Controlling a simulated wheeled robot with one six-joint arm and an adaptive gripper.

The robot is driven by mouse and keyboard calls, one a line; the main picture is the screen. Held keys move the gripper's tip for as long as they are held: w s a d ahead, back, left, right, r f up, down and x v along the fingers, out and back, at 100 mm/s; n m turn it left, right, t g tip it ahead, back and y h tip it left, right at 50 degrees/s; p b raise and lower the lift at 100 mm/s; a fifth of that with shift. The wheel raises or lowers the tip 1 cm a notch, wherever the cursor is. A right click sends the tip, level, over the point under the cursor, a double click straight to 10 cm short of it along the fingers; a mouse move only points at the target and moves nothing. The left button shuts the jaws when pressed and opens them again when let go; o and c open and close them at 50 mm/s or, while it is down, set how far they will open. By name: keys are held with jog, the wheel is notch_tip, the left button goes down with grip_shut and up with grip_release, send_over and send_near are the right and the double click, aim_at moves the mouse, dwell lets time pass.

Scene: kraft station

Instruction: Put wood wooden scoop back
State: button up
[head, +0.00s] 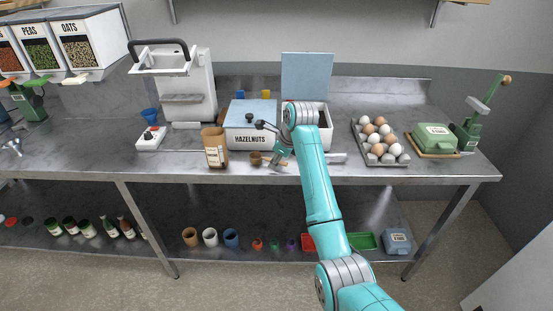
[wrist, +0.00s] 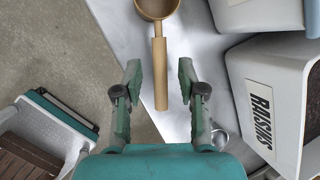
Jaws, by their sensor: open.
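The wooden scoop (wrist: 160,60) lies on the steel counter, its round bowl at the top of the wrist view and its handle pointing toward me. In the head view the scoop (head: 256,158) is small, in front of the hazelnuts bin. My gripper (wrist: 160,82) is open, with one finger on each side of the handle; I cannot tell its height above the handle. In the head view my gripper (head: 277,156) is at the counter's front, partly hidden by my arm.
The white hazelnuts bin (head: 249,140) has its lid shut. Beside it a bin labelled raisins (wrist: 259,103) stands close on the right, its lid (head: 306,75) raised. A brown paper-like container (head: 215,148) stands left. An egg tray (head: 381,142) is further right.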

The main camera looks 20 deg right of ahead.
jog(key=v, duration=1.2)
